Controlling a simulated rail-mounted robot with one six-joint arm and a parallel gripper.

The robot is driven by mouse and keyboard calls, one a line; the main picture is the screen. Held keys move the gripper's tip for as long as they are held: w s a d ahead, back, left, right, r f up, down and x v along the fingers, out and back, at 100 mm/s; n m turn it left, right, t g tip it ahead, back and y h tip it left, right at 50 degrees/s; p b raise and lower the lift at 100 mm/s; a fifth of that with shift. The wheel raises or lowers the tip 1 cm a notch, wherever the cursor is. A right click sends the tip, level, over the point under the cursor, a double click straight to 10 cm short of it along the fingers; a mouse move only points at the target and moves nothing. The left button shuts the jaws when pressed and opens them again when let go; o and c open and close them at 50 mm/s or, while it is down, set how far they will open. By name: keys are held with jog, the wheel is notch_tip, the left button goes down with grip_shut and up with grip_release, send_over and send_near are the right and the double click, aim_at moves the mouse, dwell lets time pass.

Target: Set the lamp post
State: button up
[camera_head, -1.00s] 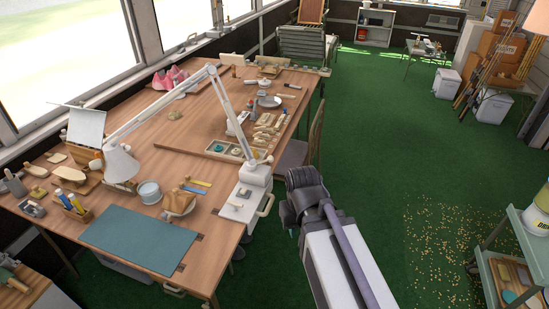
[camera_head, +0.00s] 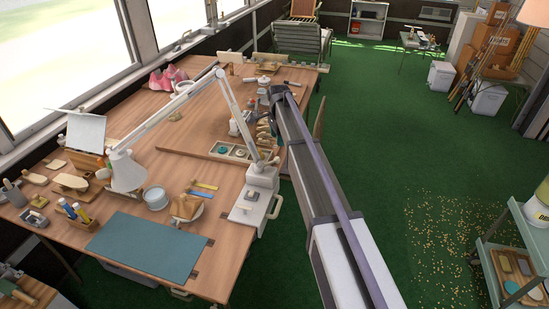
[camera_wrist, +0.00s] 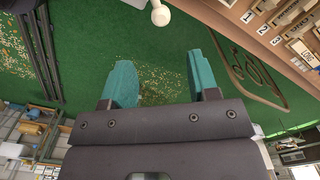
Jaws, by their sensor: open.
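A white jointed desk lamp (camera_head: 222,84) is fixed by its base (camera_head: 259,184) at the table's right edge, its cone shade (camera_head: 127,171) hanging over the left part. I cannot single out a separate lamp post.
A numbered wooden tray (camera_wrist: 243,22) holds several small pieces. The wooden table (camera_head: 165,108) also carries a teal mat (camera_head: 148,246), a white round tin (camera_head: 156,198) and pink pieces (camera_head: 168,78). A chair is partly hidden behind my arm. Open green floor (camera_head: 400,130) lies right.

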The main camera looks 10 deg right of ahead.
aim_at(277, 158)
jog(key=f+b, duration=0.6)
jog(key=f, duration=0.1)
jog(key=f+b, duration=0.3)
jog(key=shift+w+a+f+b, duration=0.1)
jog(key=shift+a+f+b, duration=0.15)
jog(key=shift+f+b, duration=0.1)
jog(key=shift+r, duration=0.1)
jog(key=shift+c, duration=0.5)
grip_shut()
